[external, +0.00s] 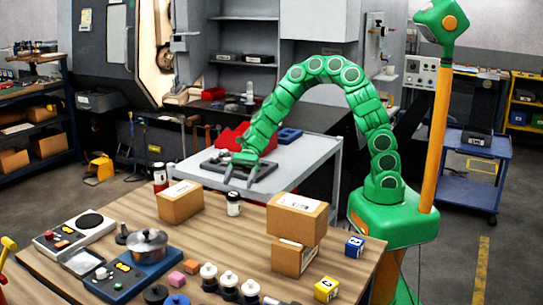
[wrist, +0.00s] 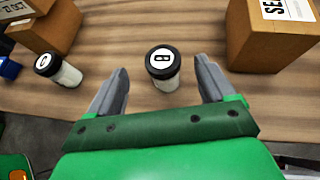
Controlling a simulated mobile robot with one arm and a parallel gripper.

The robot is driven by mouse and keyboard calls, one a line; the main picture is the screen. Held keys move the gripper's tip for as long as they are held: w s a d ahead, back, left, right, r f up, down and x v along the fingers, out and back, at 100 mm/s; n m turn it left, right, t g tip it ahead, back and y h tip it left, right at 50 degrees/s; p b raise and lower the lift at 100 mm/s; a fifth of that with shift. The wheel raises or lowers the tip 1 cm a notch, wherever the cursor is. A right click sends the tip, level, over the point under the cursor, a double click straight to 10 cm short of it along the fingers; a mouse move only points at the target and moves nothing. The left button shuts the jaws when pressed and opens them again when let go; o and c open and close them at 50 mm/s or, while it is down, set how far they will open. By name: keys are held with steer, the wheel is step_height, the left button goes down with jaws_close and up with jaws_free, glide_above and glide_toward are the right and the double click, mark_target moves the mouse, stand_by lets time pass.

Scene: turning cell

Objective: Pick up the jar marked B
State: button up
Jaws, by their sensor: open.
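The jar marked B (wrist: 163,66) stands upright on the wooden table, with a black lid, a white label on top and a pale body. In the external view, the jar (external: 233,204) stands between the cardboard boxes near the table's far edge; its letter is not readable there. My gripper (wrist: 161,77) is open and empty, its two fingers to either side of the jar in the wrist picture. In the external view my gripper (external: 238,181) hangs above and beyond the jar, apart from it.
Another black-lidded jar, marked C (wrist: 58,69), stands left of jar B. One cardboard box (wrist: 268,40) is at right, stacked boxes (wrist: 48,30) at upper left. Bare wood surrounds jar B.

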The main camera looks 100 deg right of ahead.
mark_target(233, 194)
steer(key=shift+w+a+f, duration=0.1)
steer(key=shift+f, duration=0.4)
steer(key=shift+x, duration=3.75)
steer(key=shift+w, duration=0.1)
steer(key=c, duration=1.1)
steer(key=shift+r, duration=0.15)
